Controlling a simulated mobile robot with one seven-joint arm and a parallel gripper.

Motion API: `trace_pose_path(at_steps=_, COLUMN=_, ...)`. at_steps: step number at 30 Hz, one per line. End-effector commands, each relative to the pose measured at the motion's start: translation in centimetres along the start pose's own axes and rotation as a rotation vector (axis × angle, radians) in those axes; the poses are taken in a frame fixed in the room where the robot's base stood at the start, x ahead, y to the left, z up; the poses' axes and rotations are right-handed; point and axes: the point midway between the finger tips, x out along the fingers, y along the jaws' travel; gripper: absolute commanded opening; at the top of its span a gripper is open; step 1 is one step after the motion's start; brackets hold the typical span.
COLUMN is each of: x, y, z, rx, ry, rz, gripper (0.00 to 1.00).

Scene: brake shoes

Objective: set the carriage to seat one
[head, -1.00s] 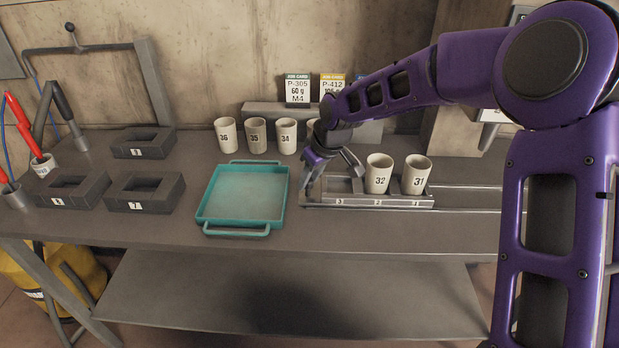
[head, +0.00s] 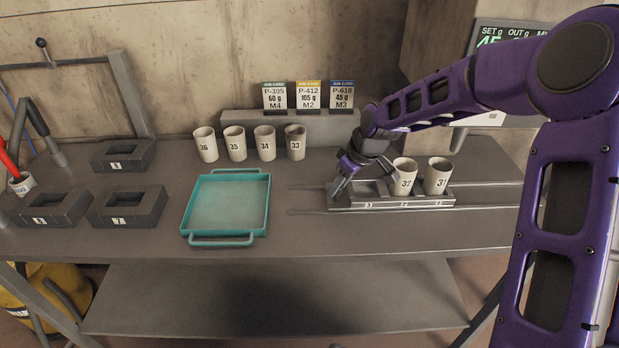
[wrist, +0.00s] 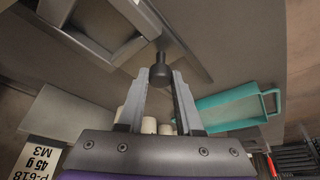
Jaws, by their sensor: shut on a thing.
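The carriage (head: 405,204) is a long grey holder on rails, its seats marked 3, 2, 1 from left to right. Cup 32 (head: 403,180) stands in seat 2 and cup 31 (head: 437,178) in seat 1; seat 3, at the left, looks empty. My gripper (head: 360,181) is at the carriage's left end, over the seat 3 area. In the wrist view, my gripper (wrist: 160,80) is shut on a dark round knob (wrist: 160,71) between its fingertips. The knob is hidden in the head view.
The rails (head: 305,211) show bare left of the carriage and run on to its right. A teal tray (head: 230,238) lies to the left. Cups 36 to 33 (head: 235,144) stand behind, before three job cards (head: 308,95). A display (head: 500,35) is at the right.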

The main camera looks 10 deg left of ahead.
Motion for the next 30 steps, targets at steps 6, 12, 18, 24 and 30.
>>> trace_pose_path(at_steps=6, x=-0.62, y=1.53, z=1.41, rx=0.0, ry=0.002, rz=0.0, gripper=0.0)
trace_pose_path(at_steps=12, x=-0.57, y=1.52, z=1.41, rx=-0.001, ry=0.002, rz=0.0, gripper=0.0)
trace_pose_path(at_steps=18, x=-0.56, y=1.49, z=1.39, rx=-0.002, ry=0.002, rz=0.0, gripper=0.58)
trace_pose_path(at_steps=24, x=-0.57, y=1.48, z=1.39, rx=-0.002, ry=0.002, rz=0.0, gripper=0.64)
trace_pose_path(at_steps=30, x=-1.02, y=1.54, z=1.36, rx=-0.001, ry=0.003, rz=0.001, gripper=0.64)
